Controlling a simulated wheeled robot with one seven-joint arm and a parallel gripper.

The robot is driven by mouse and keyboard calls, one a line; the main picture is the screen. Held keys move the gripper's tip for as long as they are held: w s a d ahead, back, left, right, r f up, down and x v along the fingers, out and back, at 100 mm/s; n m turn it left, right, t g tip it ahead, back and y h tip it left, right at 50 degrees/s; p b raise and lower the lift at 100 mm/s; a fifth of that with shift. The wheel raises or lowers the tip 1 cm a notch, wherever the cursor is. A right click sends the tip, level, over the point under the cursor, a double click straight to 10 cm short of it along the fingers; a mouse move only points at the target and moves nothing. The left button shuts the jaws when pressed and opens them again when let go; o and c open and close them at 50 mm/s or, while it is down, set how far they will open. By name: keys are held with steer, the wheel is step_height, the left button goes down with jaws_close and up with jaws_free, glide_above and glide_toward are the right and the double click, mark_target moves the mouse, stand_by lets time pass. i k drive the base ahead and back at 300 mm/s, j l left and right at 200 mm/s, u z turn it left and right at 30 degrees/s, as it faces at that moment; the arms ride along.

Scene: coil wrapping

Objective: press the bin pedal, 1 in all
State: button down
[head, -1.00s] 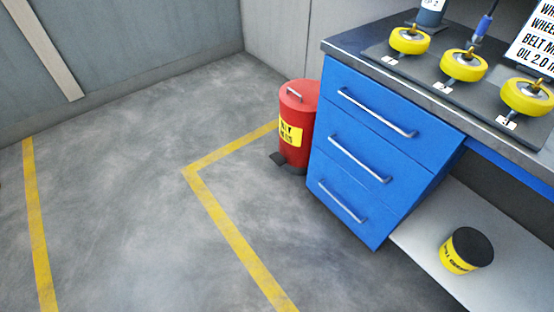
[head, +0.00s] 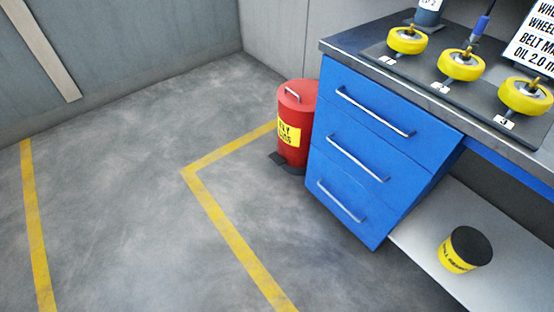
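A red bin (head: 296,150) with a yellow label stands upright on the floor, beside the left side of the blue drawer cabinet. Its lid (head: 298,92), with a small metal handle on top, looks shut. A dark pedal (head: 279,161) sticks out low at the front left of the bin, near the floor. The right edge of the bin is partly hidden by the cabinet. My gripper is not in view.
A blue cabinet (head: 362,150) with three shut drawers stands under the workbench (head: 330,47). Several yellow wheels (head: 461,65) sit on the bench. A yellow and black tub (head: 464,250) stands on the low shelf. Grey floor (head: 110,170) with yellow lines is clear left of the bin.

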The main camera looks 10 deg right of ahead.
mark_target(275, 157)
steer(key=i+j+z, duration=0.15)
steer(key=i+j, duration=0.45)
steer(key=i, duration=0.35)
steer(key=i+j+z, duration=0.1)
steer(key=i+j, duration=0.55)
steer(key=i, duration=0.25)
steer(key=i+j+z, duration=0.15)
steer(key=i+j, duration=0.6)
steer(key=i, duration=0.1)
